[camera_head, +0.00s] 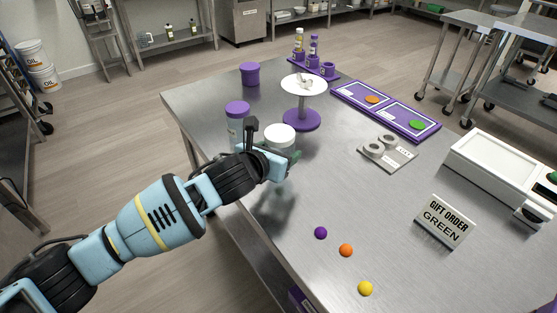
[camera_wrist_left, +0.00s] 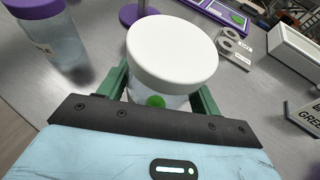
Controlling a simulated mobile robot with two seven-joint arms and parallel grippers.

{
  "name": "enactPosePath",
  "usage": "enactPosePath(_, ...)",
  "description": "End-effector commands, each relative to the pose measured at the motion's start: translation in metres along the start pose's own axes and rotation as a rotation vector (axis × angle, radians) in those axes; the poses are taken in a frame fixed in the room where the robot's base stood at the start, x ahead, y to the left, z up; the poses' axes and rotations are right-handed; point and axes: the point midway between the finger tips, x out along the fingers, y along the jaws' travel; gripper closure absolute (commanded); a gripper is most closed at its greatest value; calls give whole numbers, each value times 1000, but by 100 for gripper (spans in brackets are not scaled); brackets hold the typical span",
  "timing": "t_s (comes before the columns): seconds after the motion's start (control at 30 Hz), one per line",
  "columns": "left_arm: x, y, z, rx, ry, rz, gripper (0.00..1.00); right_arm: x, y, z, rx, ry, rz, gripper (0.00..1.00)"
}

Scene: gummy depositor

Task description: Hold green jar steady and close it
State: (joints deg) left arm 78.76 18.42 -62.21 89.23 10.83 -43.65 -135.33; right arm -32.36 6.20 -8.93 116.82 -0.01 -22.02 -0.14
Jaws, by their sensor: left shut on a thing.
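The clear jar (camera_wrist_left: 157,101) has a green gummy (camera_wrist_left: 155,101) inside and a wide white lid (camera_wrist_left: 172,50) on its mouth. In the head view the white lid (camera_head: 280,133) shows above my left gripper (camera_head: 284,166). My left gripper, also in the wrist view (camera_wrist_left: 160,92), is shut on the jar, with a green finger on each side below the lid. The jar looks upright; whether its base touches the table is hidden. I cannot tell whether the lid is screwed tight. My right gripper is not in view.
A purple-lidded jar (camera_head: 237,115) stands close left of the held jar. Behind are a purple stand (camera_head: 300,120) with a white top and a purple tub (camera_head: 250,74). Loose purple (camera_head: 320,233), orange (camera_head: 346,250) and yellow (camera_head: 365,288) balls lie in front, near a "GIFT ORDER GREEN" sign (camera_head: 445,220).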

Motion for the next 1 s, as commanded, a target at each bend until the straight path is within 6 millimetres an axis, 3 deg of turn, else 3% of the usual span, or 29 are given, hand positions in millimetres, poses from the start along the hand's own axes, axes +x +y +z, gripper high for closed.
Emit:
enactPosePath(0.07, 5, 4, 2, -2, -1, 2, 100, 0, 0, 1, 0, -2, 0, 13)
enactPosePath(0.3, 17, 2, -29, -3, 0, -1, 100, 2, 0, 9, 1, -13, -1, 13)
enactPosePath(0.77, 19, 3, -34, 0, -1, 1, 100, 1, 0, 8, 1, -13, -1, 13)
enactPosePath(0.8, 19, 3, -34, 0, -1, 1, 32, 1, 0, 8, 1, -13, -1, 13)
enactPosePath(0.93, 19, 3, -34, 0, -1, 1, 15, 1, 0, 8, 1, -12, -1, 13)
enactPosePath(1.0, 19, 3, -34, 0, -1, 1, 14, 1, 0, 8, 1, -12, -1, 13)
